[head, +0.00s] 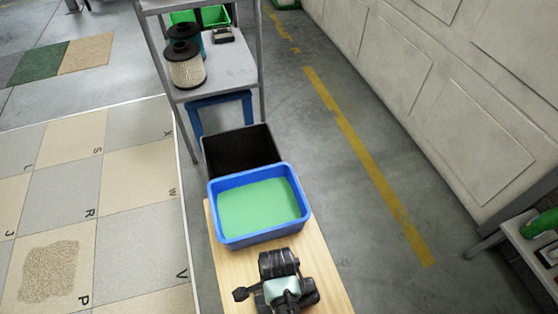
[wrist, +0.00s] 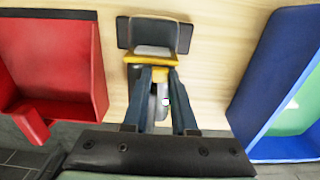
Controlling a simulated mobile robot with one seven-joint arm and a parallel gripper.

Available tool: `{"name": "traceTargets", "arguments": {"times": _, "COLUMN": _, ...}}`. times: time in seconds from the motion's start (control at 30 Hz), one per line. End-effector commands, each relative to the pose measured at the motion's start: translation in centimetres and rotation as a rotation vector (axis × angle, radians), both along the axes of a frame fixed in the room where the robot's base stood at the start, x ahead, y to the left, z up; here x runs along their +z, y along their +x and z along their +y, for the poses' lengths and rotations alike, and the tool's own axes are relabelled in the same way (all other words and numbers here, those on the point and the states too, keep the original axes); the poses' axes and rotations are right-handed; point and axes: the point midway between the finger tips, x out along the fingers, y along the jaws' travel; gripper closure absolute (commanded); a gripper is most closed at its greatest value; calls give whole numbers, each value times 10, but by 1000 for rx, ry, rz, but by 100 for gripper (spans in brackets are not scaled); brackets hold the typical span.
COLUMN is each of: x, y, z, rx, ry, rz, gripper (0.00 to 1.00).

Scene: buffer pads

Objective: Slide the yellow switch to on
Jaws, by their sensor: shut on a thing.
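A small device (wrist: 155,33) with a dark body and a pale grey front part lies on the wooden table in the wrist view. The yellow switch (wrist: 136,59) is a yellow piece along its near edge. My gripper (wrist: 159,68) has its two dark fingers close together with the tips at the yellow switch, shut on it. The fingers partly cover the switch, and I cannot read any on or off mark. In the head view my arm hides the device.
A red bin (wrist: 92,70) stands left of the device and a blue bin (wrist: 252,100) right of it. In the head view the blue bin (head: 216,225) with a green inside stands on the wooden table (head: 222,265). A black bin (head: 210,150) and a shelf (head: 232,72) are beyond.

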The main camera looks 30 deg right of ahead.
Motion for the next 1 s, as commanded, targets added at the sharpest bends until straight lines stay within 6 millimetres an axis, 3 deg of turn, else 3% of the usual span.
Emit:
{"name": "traceTargets", "arguments": {"times": 0.1, "x": 0, "y": 2, "z": -1, "rx": 1, "ry": -2, "rz": -7, "gripper": 100}}
{"name": "traceTargets", "arguments": {"times": 0.13, "x": 0, "y": 2, "z": -1, "rx": 1, "ry": -2, "rz": -7, "gripper": 71}}
{"name": "traceTargets", "arguments": {"times": 0.3, "x": 0, "y": 2, "z": 0, "rx": 1, "ry": -2, "rz": -7, "gripper": 43}}
{"name": "traceTargets", "arguments": {"times": 0.67, "x": 7, "y": 1, "z": 0, "rx": 0, "ry": -2, "rz": -6, "gripper": 43}}
{"name": "traceTargets", "arguments": {"times": 0.77, "x": 22, "y": 2, "z": 0, "rx": 0, "ry": -2, "rz": -7, "gripper": 43}}
{"name": "traceTargets", "arguments": {"times": 1.0, "x": 76, "y": 2, "z": 0, "rx": 1, "ry": -2, "rz": -8, "gripper": 43}}
